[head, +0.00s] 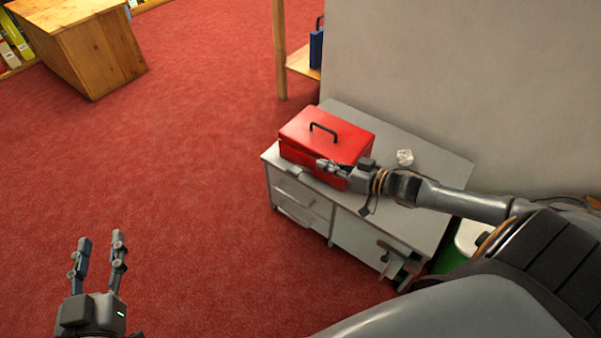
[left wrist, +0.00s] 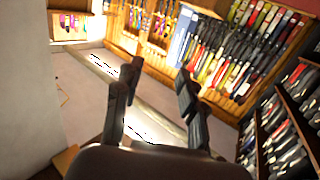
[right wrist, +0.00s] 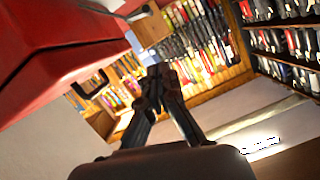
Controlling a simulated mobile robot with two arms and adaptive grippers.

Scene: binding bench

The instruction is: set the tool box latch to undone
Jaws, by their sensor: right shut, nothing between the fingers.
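The red tool box (head: 325,128), with a dark carrying handle (head: 323,127) on its lid, sits on a grey cabinet. Its lid looks closed. My right gripper (head: 322,163) is at the box's front side, fingers shut and empty. In the right wrist view the closed fingertips (right wrist: 155,82) are beside the red box (right wrist: 60,55), and a dark loop, probably the handle, shows at its edge. I cannot make out the latch or its state; the gripper covers part of the box front. My left gripper (head: 101,245) is open and empty over the red floor, far from the box.
The grey cabinet (head: 300,205) has drawers and stands against a pale wall. A wooden desk (head: 85,45) stands at the upper left. Open red carpet (head: 190,140) lies between.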

